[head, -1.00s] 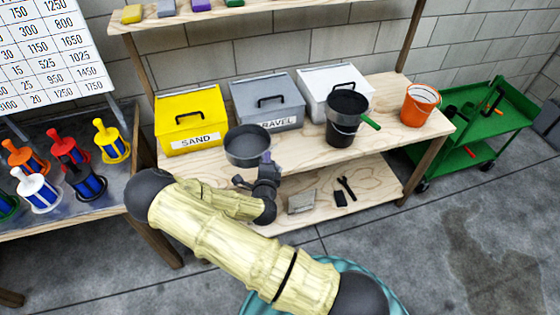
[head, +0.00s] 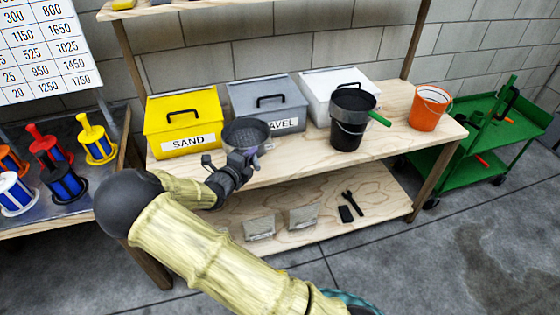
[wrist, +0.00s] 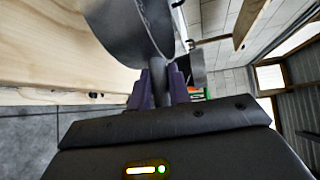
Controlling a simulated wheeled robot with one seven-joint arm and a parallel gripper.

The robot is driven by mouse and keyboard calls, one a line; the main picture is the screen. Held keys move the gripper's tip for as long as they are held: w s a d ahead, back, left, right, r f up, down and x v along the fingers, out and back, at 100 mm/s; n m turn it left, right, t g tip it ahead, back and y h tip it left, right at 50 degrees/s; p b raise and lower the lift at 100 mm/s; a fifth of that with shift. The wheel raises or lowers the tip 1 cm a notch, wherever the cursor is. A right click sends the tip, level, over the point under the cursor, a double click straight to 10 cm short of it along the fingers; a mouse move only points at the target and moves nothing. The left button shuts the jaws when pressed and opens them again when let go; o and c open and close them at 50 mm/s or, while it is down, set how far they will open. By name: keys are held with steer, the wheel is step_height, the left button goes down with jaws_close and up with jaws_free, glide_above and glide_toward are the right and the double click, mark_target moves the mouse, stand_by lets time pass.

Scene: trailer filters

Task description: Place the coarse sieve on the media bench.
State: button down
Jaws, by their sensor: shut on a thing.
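A round dark grey sieve (head: 246,131) is held by its handle in my gripper (head: 242,158) in the head view. It shows over the bench top, before the gravel box, with mesh visible inside. I cannot tell whether it touches the wood. In the wrist view my gripper's purple fingers (wrist: 163,84) are shut on its handle, and the curved grey wall of the sieve (wrist: 130,28) is just beyond them. The media bench (head: 300,160) is light wood with a lower shelf. A second sieve (head: 352,98) with a green handle sits on a black bucket (head: 347,135).
On the bench, a yellow sand box (head: 184,122), a grey gravel box (head: 268,98) and a white box (head: 335,88) stand behind. An orange bucket (head: 429,107) is at the right end. Bare wood lies between it and the black bucket. A green cart (head: 490,135) stands right.

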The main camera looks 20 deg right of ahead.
step_height(320, 180, down, 6)
stand_by(0.5)
steer(key=shift+f, duration=0.1)
steer(key=shift+f+b, duration=0.35)
steer(key=shift+f, duration=1.55)
steer(key=c, duration=1.4)
jaws_free()
steer(key=shift+f, duration=0.1)
steer(key=shift+o, duration=0.4)
